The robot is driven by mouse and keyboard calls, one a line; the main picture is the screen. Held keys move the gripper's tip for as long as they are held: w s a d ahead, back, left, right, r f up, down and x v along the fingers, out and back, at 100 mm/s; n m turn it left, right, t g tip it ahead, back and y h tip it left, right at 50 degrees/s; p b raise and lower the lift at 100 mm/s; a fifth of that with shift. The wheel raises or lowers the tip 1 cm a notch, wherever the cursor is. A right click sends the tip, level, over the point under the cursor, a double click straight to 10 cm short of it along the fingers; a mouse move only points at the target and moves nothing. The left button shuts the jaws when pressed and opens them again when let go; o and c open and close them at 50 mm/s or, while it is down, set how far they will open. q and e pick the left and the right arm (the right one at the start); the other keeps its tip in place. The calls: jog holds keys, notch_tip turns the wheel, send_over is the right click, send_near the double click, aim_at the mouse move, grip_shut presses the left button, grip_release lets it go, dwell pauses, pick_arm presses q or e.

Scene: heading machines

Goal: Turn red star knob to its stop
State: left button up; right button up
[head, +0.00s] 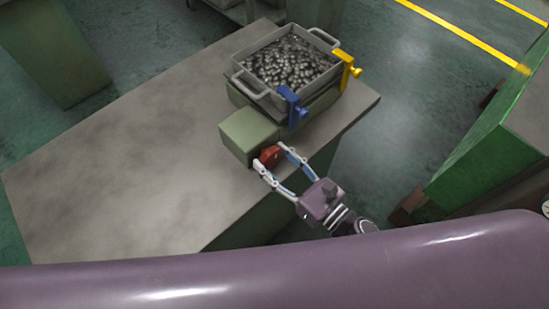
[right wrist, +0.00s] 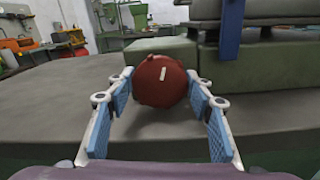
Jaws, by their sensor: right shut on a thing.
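The red star knob (head: 269,156) sits on the near side of a green box (head: 246,134) on the table. My left gripper is not in view.
Behind the box stands a grey metal tray (head: 241,77) full of small metal parts, with a blue clamp (head: 291,105) and a yellow clamp (head: 347,68) at its edge. The left of the grey table (head: 110,175) is clear. A green machine (head: 480,130) stands at right.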

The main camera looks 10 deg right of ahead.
jog(key=m, duration=0.5)
jog(key=shift+m, duration=0.4)
dwell(0.4)
jog(key=o, duration=1.2)
jog(key=shift+c, duration=0.2)
jog(key=shift+d, duration=0.1)
